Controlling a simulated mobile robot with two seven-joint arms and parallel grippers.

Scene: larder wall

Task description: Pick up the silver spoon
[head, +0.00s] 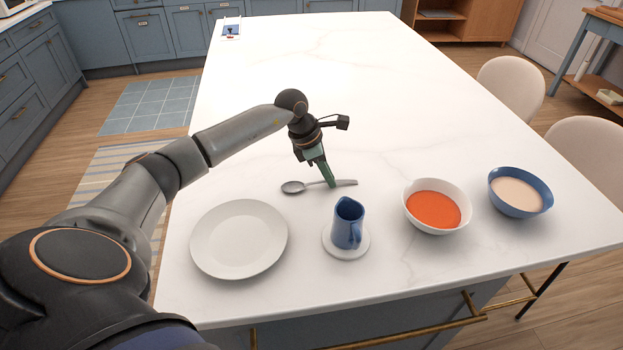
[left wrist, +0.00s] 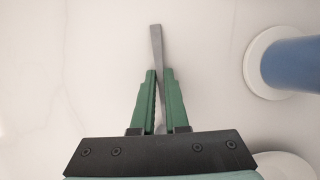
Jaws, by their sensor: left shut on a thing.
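The silver spoon (head: 293,187) lies on the white marble island, its bowl to the left and its handle to the right. My left gripper (head: 330,182) reaches down over the spoon with its green fingers at the handle. In the left wrist view the handle (left wrist: 157,45) runs between the two fingers (left wrist: 160,78) and sticks out past their tips. The gripper is shut on the spoon. The spoon appears to be at the level of the island top; I cannot tell whether it is lifted at all. My right gripper is not in view.
A white plate (head: 238,239) is at the near left. A blue jug (head: 347,225) stands on a white saucer (head: 345,253) just in front of the spoon. A white bowl of orange soup (head: 410,213) and a blue bowl (head: 517,206) stand to the right.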

